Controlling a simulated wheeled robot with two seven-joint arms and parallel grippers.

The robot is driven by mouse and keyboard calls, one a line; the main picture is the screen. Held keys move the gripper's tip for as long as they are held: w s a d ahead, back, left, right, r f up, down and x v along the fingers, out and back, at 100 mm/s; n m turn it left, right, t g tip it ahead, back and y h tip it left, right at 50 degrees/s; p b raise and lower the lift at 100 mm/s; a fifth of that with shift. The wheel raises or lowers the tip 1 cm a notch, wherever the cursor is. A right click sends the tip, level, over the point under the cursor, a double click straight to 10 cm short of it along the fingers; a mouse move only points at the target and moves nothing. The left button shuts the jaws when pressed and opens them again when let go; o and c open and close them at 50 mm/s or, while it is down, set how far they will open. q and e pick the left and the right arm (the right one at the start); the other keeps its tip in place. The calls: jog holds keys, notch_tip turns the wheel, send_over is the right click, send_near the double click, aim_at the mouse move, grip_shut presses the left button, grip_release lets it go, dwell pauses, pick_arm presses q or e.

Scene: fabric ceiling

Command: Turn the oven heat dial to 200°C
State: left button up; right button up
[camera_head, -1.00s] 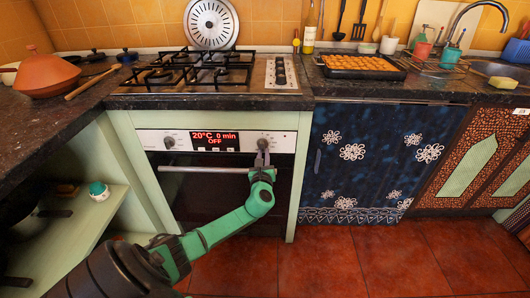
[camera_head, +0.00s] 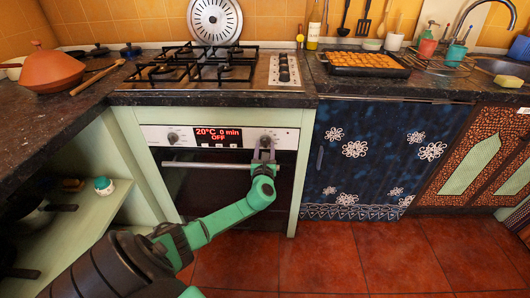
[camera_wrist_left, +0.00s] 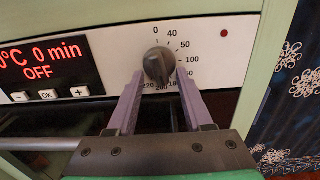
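The oven (camera_head: 215,185) stands in the pale green counter, with a white control panel. Its display (camera_head: 218,137) reads 20°C, 0 min, OFF. The heat dial (camera_wrist_left: 158,66) is the right knob, dark and round, with printed numbers from 0 through 40, 50 and 100 around to about 200 below. My left gripper (camera_wrist_left: 158,84) is at the dial, its two purple-grey fingers apart on either side of the knob's lower part. I cannot tell whether they touch it. In the head view the left gripper (camera_head: 264,148) covers part of the dial. My right gripper is not in view.
The oven handle bar (camera_head: 205,165) runs just below the panel, close to my left gripper. A second knob (camera_head: 173,138) is left of the display. A gas hob (camera_head: 205,70) and a tray of food (camera_head: 363,62) are on the counter above. The red tiled floor in front is clear.

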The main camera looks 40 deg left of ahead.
pick_arm(q)
jog(key=shift+s+f, duration=0.1)
jog(key=shift+f, duration=0.1)
jog(key=shift+d, duration=0.1)
jog(key=p+v, duration=0.2)
jog(key=v, duration=1.2)
jog(key=shift+s+r, duration=0.15)
jog(key=shift+r, duration=0.05)
jog(key=shift+d, duration=0.15)
